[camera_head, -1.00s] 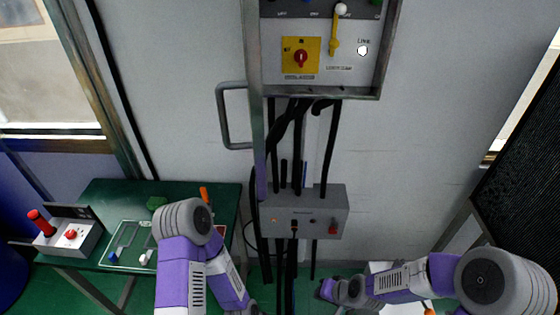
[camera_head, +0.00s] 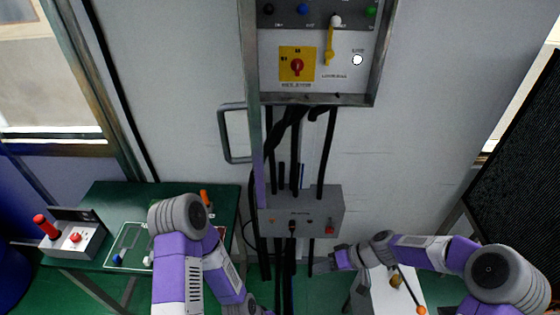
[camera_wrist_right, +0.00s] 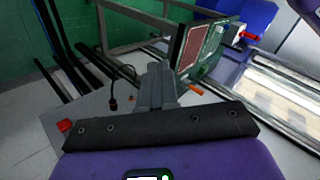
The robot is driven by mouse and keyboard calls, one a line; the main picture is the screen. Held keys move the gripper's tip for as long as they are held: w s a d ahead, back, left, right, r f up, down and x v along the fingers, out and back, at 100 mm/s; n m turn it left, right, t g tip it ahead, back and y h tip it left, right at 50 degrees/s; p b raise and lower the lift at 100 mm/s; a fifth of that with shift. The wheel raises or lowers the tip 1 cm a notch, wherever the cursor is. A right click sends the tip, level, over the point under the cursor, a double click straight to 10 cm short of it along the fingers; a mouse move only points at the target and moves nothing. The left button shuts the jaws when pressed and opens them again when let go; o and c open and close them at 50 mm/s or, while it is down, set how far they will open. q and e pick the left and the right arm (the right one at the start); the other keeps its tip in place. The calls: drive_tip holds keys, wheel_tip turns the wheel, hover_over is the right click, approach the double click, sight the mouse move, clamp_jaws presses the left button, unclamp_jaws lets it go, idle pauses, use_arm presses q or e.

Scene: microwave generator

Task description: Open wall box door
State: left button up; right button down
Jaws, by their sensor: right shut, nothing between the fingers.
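The wall box (camera_head: 368,98) is at top centre in the head view, its inside panel exposed with a red rotary switch on a yellow plate (camera_head: 297,64) and a yellow lever (camera_head: 329,45). A narrow grey door (camera_head: 251,95) stands nearly edge-on along its left side, with a grey loop handle (camera_head: 224,140) projecting left. My right gripper (camera_head: 322,266) is low, just below the right part of the small grey box, apart from the door and handle. In the right wrist view my right gripper (camera_wrist_right: 157,82) is shut and empty. My left gripper is outside the picture; only its arm shows.
The small grey control box (camera_head: 305,215) has a red button, with thick black cables (camera_head: 293,160) above and below it. A green table (camera_head: 110,195) with a red-knobbed control unit is at left. A white-topped stand (camera_head: 395,296) is at lower right. The wall right of the cables is clear.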

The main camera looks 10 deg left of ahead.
wheel_tip(320, 180, up, 40)
drive_tip(key=w+n+g+y+p, duration=0.4)
drive_tip(key=n+y, duration=0.3)
drive_tip(key=n, duration=1)
drive_tip(key=s+a+g+p, duration=0.1)
drive_tip(key=s+a+p, duration=0.2)
drive_tip(key=a, duration=0.9)
drive_tip(key=s, duration=0.3)
drive_tip(key=shift+a+f+m, duration=0.15)
drive_tip(key=shift+f+m, duration=0.05)
drive_tip(key=shift+m, duration=0.1)
drive_tip(key=shift+s, duration=0.1)
drive_tip(key=s+a+m+t+b, duration=0.1)
drive_tip(key=s+a+b, duration=0.2)
drive_tip(key=a+b, duration=0.3)
drive_tip(key=b, duration=0.4)
drive_tip(key=shift+a+t+y, duration=0.3)
drive_tip(key=shift+t+y, duration=0.1)
drive_tip(key=shift+w, duration=0.1)
